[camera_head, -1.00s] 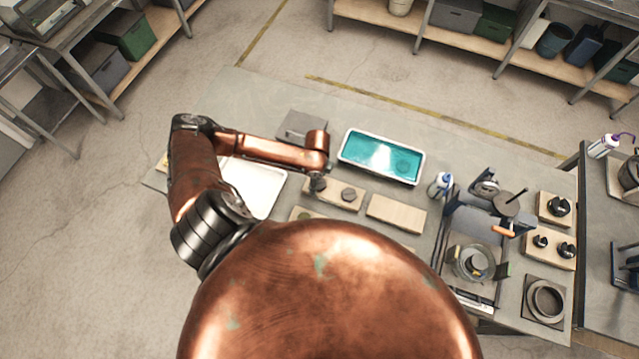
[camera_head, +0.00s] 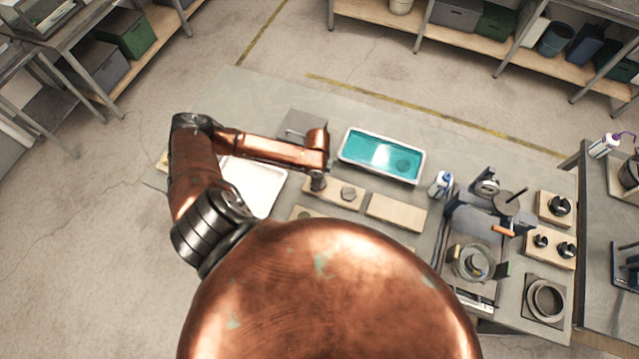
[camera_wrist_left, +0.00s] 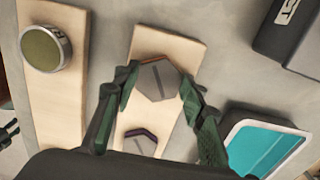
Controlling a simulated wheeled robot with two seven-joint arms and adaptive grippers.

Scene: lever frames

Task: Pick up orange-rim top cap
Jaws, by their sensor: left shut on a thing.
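The orange-rim top cap (camera_wrist_left: 158,80) is a grey hexagonal cap with a thin orange edge, over one end of a pale wooden board (camera_wrist_left: 170,47) in the left wrist view. My left gripper (camera_wrist_left: 160,82) has its two dark green fingers on either side of the cap and is shut on it. I cannot tell whether the cap touches the board. In the head view my left gripper (camera_head: 318,184) points down at the board's left end and hides this cap. My right gripper is not in view.
A second cap with a purple edge (camera_wrist_left: 139,142) sits on the same board; it also shows in the head view (camera_head: 348,193). A teal-filled tray (camera_head: 381,156) lies behind. A bare board (camera_head: 397,212) and a bottle (camera_head: 440,184) are to the right.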

